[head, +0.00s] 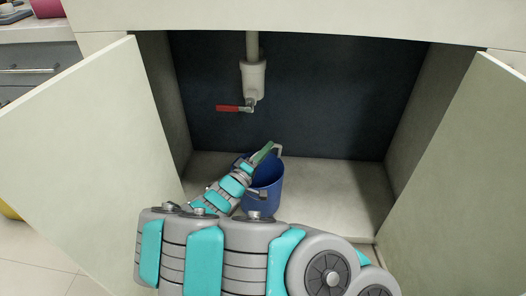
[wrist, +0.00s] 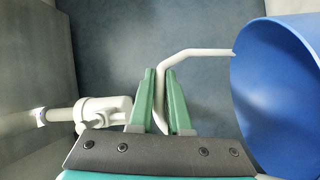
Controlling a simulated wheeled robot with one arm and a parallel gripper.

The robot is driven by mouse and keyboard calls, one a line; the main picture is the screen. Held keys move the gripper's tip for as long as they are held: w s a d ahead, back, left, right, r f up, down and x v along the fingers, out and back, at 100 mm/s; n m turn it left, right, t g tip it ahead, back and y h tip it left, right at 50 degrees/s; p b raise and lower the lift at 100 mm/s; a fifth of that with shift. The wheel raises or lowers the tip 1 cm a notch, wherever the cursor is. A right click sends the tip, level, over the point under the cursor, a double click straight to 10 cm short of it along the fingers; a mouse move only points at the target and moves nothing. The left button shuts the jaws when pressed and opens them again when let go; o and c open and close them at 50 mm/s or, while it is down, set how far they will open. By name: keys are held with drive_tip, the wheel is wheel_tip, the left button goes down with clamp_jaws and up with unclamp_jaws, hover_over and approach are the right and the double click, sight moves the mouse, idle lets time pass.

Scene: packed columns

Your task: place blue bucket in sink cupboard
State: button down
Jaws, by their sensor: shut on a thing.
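The blue bucket (head: 268,184) is inside the open sink cupboard (head: 330,185), near the middle of its floor and partly hidden by my arm. I cannot tell whether it touches the floor. My gripper (head: 267,152) is at the bucket's top, shut on its pale handle. In the wrist view, the green fingers of my gripper (wrist: 163,88) close around the whitish handle (wrist: 195,52), and the blue bucket (wrist: 278,95) hangs to the right.
The cupboard's left door (head: 85,130) and right door (head: 462,170) stand open. A white drain pipe (head: 253,78) with a red-handled valve (head: 233,108) hangs above and behind the bucket. The pipe shows in the wrist view (wrist: 98,108). The cupboard floor to the right is clear.

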drive_tip(key=w+a+f, duration=0.1)
drive_tip(key=w+f, duration=0.3)
drive_tip(key=shift+w+a+b, duration=0.15)
drive_tip(key=shift+w+b, duration=0.1)
drive_tip(key=shift+b, duration=0.1)
drive_tip(key=c, duration=0.9)
unclamp_jaws()
drive_tip(key=shift+o, duration=0.2)
drive_tip(key=shift+s+a, duration=0.1)
drive_tip(key=p+v, duration=0.1)
drive_tip(key=v, duration=1)
drive_tip(key=shift+s, duration=0.35)
